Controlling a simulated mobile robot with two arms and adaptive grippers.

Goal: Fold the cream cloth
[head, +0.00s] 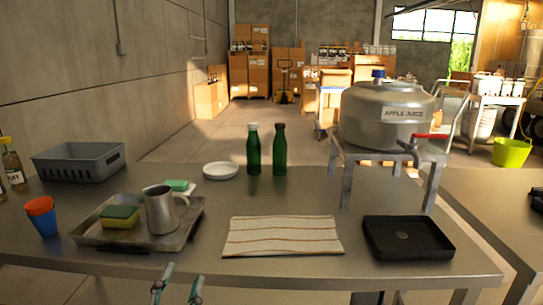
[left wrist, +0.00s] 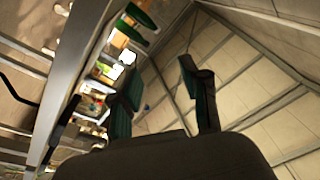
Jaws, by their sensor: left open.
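The cream cloth (head: 283,236) with thin brown stripes lies flat on the metal table, near its front edge and right of centre in the head view. My left gripper (head: 177,284) is at the bottom of the head view, in front of the table edge and left of the cloth. Its two fingers are apart with nothing between them. The left wrist view also shows the open gripper (left wrist: 157,84), with walls and ceiling beyond it and no cloth. My right gripper is not in view.
A metal tray (head: 190,234) with a steel jug (head: 161,209) and a sponge (head: 119,217) stands left of the cloth. A black tray (head: 407,250) lies to its right. Two green bottles (head: 267,150) and a white plate (head: 221,170) stand behind. The steel juice tank (head: 385,117) is at back right.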

